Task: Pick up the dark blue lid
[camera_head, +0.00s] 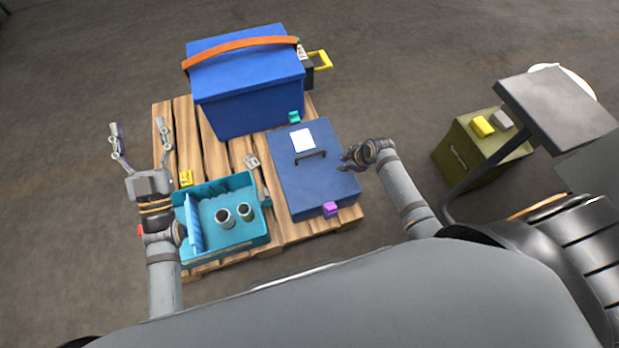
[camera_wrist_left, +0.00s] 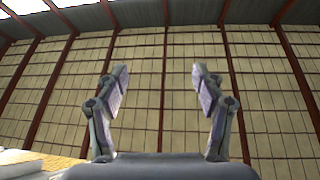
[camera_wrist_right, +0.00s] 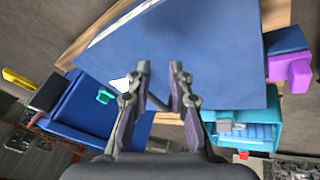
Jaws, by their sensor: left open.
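The dark blue lid (camera_head: 335,185) is flat and lies on the right part of the wooden pallet. It has a black handle (camera_head: 310,155) and a white label (camera_head: 302,140). In the right wrist view the lid (camera_wrist_right: 190,50) fills the upper middle. My right gripper (camera_head: 347,156) is just right of the handle, over the lid's right edge. Its fingers (camera_wrist_right: 161,68) are partly apart, with nothing seen held between them. My left gripper (camera_head: 140,130) is wide open and empty, left of the pallet. The left wrist view shows its open fingers (camera_wrist_left: 160,75) against a wall.
A blue box with an orange strap (camera_head: 245,85) stands at the pallet's back. A teal crate (camera_head: 262,235) with two cups is front left. A purple clip (camera_head: 330,209) and a teal clip (camera_head: 294,117) sit by the lid's edges. An olive bin (camera_head: 470,155) stands right.

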